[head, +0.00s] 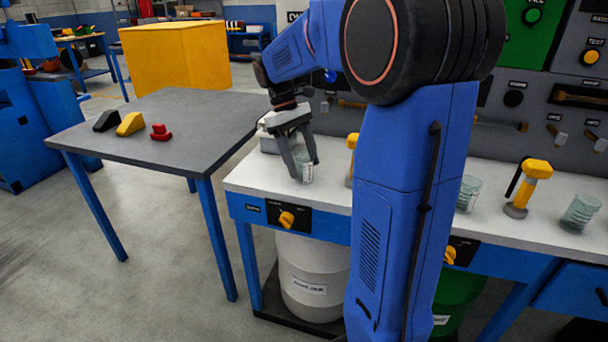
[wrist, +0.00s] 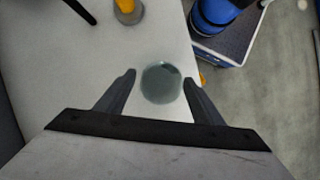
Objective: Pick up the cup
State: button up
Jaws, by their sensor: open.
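A clear glass-like cup (head: 306,173) stands upright near the left end of the white bench top. My gripper (head: 302,172) is lowered over it from above, with a finger on each side. In the wrist view the round cup (wrist: 161,82) lies between the tips of my open gripper (wrist: 159,80), with a small gap showing on each side. In the head view my finger hides part of the cup. Two more clear cups stand farther right on the bench, one upright (head: 468,194) and one tilted (head: 580,212).
Yellow-handled tools stand on the bench (head: 250,184), one close right of the gripper (head: 351,142) and another (head: 530,182) at the right. A grey table (head: 190,110) at left holds black, yellow and red items. Open floor lies between table and bench.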

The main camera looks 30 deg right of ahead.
jog(key=shift+s+f, duration=0.25)
jog(key=shift+f, duration=0.4)
jog(key=shift+c, duration=0.6)
jog(key=c, duration=1)
